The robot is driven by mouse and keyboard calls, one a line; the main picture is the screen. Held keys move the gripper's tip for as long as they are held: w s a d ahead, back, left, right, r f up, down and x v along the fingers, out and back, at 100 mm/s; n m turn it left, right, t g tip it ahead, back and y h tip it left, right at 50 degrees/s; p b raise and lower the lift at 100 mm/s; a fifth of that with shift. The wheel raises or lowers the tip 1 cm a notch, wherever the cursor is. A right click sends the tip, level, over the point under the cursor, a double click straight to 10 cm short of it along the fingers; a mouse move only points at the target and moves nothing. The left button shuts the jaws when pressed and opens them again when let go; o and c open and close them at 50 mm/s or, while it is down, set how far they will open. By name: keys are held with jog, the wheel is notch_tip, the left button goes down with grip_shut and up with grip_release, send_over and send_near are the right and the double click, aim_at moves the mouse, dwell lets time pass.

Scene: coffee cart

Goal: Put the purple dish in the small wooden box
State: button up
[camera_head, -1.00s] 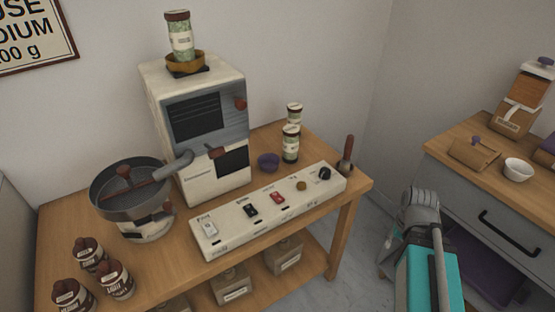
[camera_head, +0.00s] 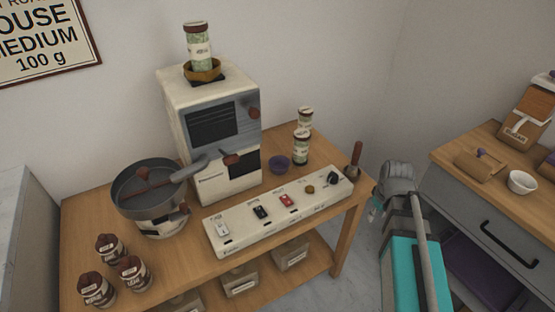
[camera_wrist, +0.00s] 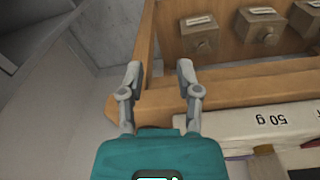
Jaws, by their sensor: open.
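My gripper (camera_head: 375,208) is right of the cart, apart from the dish. In the wrist view my gripper (camera_wrist: 159,76) is open and empty, its two fingers spread near the cart's wooden edge. The dish is not visible in the wrist view. A small brown wooden-looking box (camera_head: 477,168) with a purple knob lies on the right counter; I cannot tell whether it is the task's box.
The coffee machine (camera_head: 180,110) stands behind the white switch panel (camera_head: 235,240). A grey pan (camera_head: 150,190) and several brown-capped bottles (camera_head: 133,275) are at left. Labelled boxes (camera_head: 240,283) stand on the lower shelf. A white bowl (camera_head: 522,182) is on the right counter. Floor shows between cart and counter.

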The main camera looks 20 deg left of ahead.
aim_at(285, 170)
jog(key=w+a+r+n+p, duration=0.2)
jog(key=a+n, duration=0.1)
jog(key=a, duration=0.2)
jog(key=w+a+r+n+p, duration=0.1)
jog(key=a+r+n+p, duration=0.1)
jog(key=a+r+n, duration=0.1)
jog(key=w+a+r+n+t+p, duration=0.1)
jog(key=w+a+r+n+p, duration=0.1)
jog(key=a, duration=0.5)
jog(key=shift+w+a+r+n+y+p, duration=0.15)
jog(key=shift+w+r+n+y+p, duration=0.15)
jog(key=shift+n, duration=0.4)
jog(key=shift+w+a+r+n+y+p, duration=0.15)
jog(key=shift+r+n, duration=0.2)
jog(key=shift+n, duration=0.35)
jog(key=a+r+n+p, duration=0.2)
jog(key=a+n, duration=0.2)
jog(key=a, duration=0.3)
jog(key=a+r+n+p, duration=0.2)
jog(key=a+r+n, duration=0.1)
jog(key=a+n, duration=0.2)
jog(key=shift+w+a+y, duration=0.35)
jog(key=shift+a+y, duration=0.1)
jog(key=shift+a, duration=0.65)
jog(key=shift+f, duration=0.15)
